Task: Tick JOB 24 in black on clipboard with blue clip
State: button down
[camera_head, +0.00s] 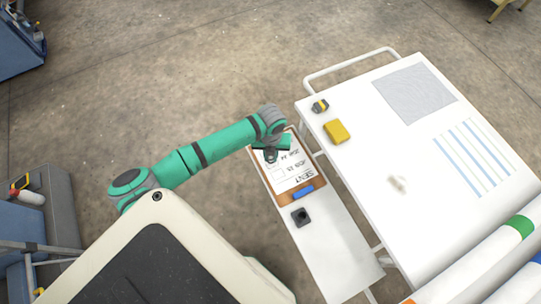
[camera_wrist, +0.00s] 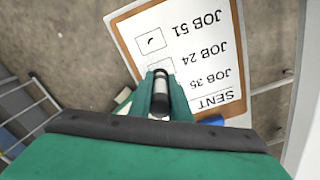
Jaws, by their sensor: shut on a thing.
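The clipboard (camera_head: 265,172) has a brown board, a white sheet and a blue clip (camera_head: 303,192). It lies on a narrow white shelf; part of the clip also shows in the wrist view (camera_wrist: 212,121). The sheet (camera_wrist: 196,55) reads SENT, JOB 35, JOB 24 and JOB 51, upside down in the wrist view. The JOB 51 box (camera_wrist: 151,41) holds a black tick. The JOB 24 box (camera_wrist: 160,63) is mostly hidden behind the pen. My gripper (camera_head: 271,150) is over the sheet, shut on a black and white pen (camera_wrist: 160,94). I cannot tell whether its tip touches the paper.
A black block (camera_head: 300,216) stands on the shelf (camera_head: 335,250) beyond the clip end. The white table (camera_head: 440,190) to the right bears a yellow block (camera_head: 337,131), a small yellow-black item (camera_head: 320,106) and a grey sheet (camera_head: 415,92). Long rolls (camera_head: 490,255) lie at lower right.

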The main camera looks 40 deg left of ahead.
jog(key=shift+s+d, duration=0.1)
jog(key=shift+s, duration=0.15)
jog(key=shift+s, duration=0.25)
jog(key=shift+d, duration=0.1)
dwell(0.3)
jog(key=shift+s, duration=0.1)
dwell(0.3)
jog(key=shift+r, duration=3)
